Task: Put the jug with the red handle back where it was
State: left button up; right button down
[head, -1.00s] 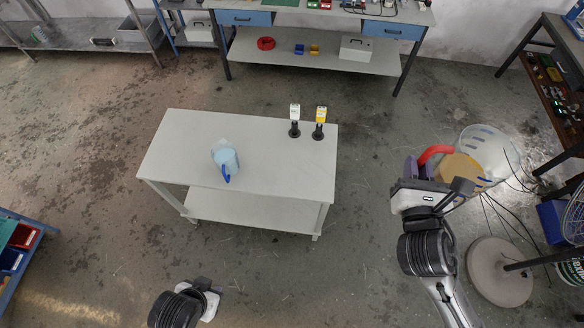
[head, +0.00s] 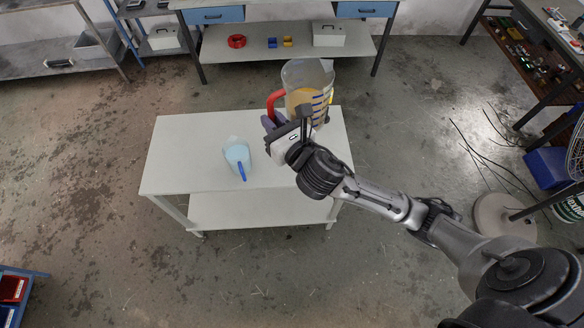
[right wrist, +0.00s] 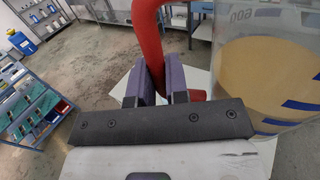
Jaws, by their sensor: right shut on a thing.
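The clear jug with the red handle (head: 300,76) holds a tan content and is near the far right corner of the white table (head: 185,165), seemingly above it. My right gripper (head: 271,121) is shut on its red handle (head: 274,103). In the right wrist view the purple fingers (right wrist: 161,82) close around the red handle (right wrist: 150,38), with the jug (right wrist: 268,60) at the right. The jug looks roughly upright. Whether its base touches the table is hidden. My left gripper is not in view.
The jug and gripper cover the back right corner, where two small bottles stood; a bit of yellow shows there. The table's left part is clear. A workbench (head: 290,50) stands behind.

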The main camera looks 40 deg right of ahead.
jog(key=w+d+f+m+h+b, duration=0.1)
jog(key=w+d+f+b, duration=0.2)
jog(key=d+f+b, duration=0.65)
jog(key=w+d+f+h+b, duration=0.1)
jog(key=w+d+f+b, duration=0.3)
jog(key=f+b, duration=1)
jog(key=w+d+f+m+h+b, duration=0.1)
jog(key=w+d+f+b, duration=0.2)
jog(key=d+f+b, duration=0.65)
jog(key=shift+w+a+f+b, duration=0.85)
jog(key=shift+a+f+b, duration=0.4)
jog(key=shift+a+f, duration=1.2)
jog(key=shift+w+a+f+b, duration=0.85)
jog(key=shift+a+f+b, duration=0.35)
jog(key=shift+a+f, duration=1.15)
jog(key=shift+w+a+f+b, duration=1.05)
jog(key=shift+a+f, duration=0.85)
jog(key=shift+f, duration=1.05)
jog(key=shift+s, duration=0.2)
jog(key=shift+r, duration=0.1)
